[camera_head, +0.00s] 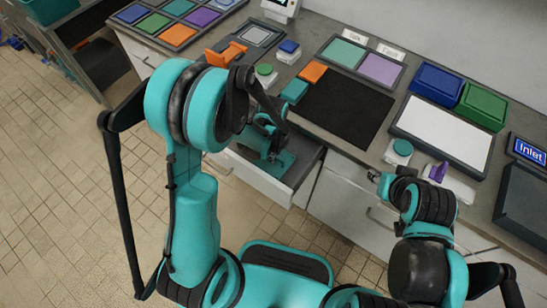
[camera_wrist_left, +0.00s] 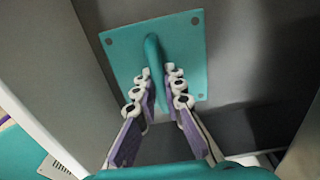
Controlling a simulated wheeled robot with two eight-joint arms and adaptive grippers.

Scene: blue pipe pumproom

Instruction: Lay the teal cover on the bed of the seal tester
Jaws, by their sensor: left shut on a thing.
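The teal cover is a flat square plate with holes near its corners and a raised bar handle; it fills the middle of the left wrist view (camera_wrist_left: 185,88). My left gripper (camera_wrist_left: 160,85) is shut on this handle, one finger on each side. In the head view, the cover (camera_head: 285,162) is in or just above an open grey drawer, under my left gripper (camera_head: 268,150), partly hidden by the arm. A small station with an orange bracket (camera_head: 228,53) and a framed grey plate (camera_head: 257,35) may be the seal tester; I cannot tell. My right gripper's fingers are not clear.
The open drawer (camera_head: 302,180) juts from the counter front. On the counter are a black mat (camera_head: 345,112), a white board (camera_head: 442,132), blue (camera_head: 437,84) and green (camera_head: 483,105) boxes, and several coloured tiles. My right arm is near the counter's front edge.

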